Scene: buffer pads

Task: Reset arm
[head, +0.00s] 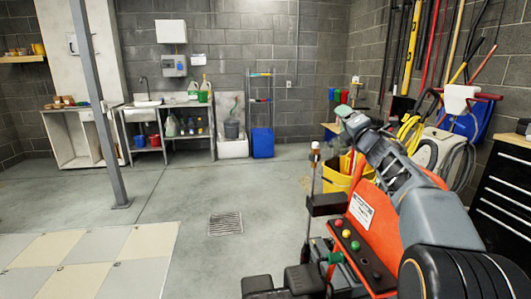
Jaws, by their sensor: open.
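My arm reaches from the lower right up toward the middle right. My gripper (346,118) is at its far end, small in view and seen from behind, in front of the grey block wall. It is open, and I see nothing held in it. The gap between the fingers is hard to make out.
A red machine (372,228) with coloured buttons stands close below my arm. A yellow bucket (338,180) is behind it. A black drawer cabinet (505,195) is at right. Open floor (190,195) with a drain grate (225,223) lies left; pale pads (90,260) are at lower left.

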